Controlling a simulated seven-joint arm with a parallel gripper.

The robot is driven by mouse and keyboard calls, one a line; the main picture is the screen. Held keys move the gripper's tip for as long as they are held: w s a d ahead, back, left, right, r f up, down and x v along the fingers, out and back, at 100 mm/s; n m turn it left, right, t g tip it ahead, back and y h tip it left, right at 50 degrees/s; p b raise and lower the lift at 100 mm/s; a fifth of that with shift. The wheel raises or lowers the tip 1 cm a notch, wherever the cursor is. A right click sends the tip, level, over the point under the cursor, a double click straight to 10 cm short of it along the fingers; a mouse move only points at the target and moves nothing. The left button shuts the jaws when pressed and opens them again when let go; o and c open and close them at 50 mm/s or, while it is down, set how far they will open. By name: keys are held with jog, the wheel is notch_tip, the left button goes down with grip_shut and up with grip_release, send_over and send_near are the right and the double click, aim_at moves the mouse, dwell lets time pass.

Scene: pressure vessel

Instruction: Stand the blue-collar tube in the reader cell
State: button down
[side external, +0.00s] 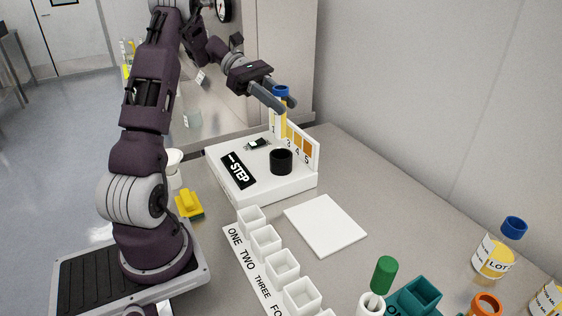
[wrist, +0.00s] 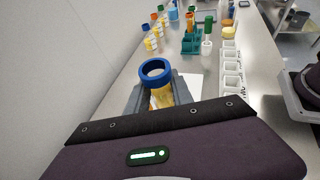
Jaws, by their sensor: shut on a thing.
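The blue-collar tube (side external: 281,91) is held upright in my gripper (side external: 274,102), above the back part of a white reader box (side external: 237,187). In the wrist view, its open blue ring (wrist: 156,67) and yellowish body (wrist: 162,97) show between my grey fingers. My gripper is shut on the tube. A black round cell (side external: 281,163) stands on the box top, lower and nearer the side camera than the tube. The tube's lower end is partly hidden against the numbered colour card (side external: 297,139).
A white row of square cups (side external: 265,240) and a flat white pad (side external: 325,224) lie in front of the box. A yellow block (side external: 189,205) sits left. A teal holder (side external: 414,297), a green-capped tube (side external: 384,273) and labelled jars (side external: 497,252) stand front right.

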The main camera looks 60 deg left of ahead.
aim_at(281, 135)
notch_tip(281, 135, down, 9)
jog(key=shift+r, duration=0.1)
jog(key=c, duration=1.1)
grip_release()
jog(key=shift+f, duration=0.2)
jog(key=shift+r, duration=0.1)
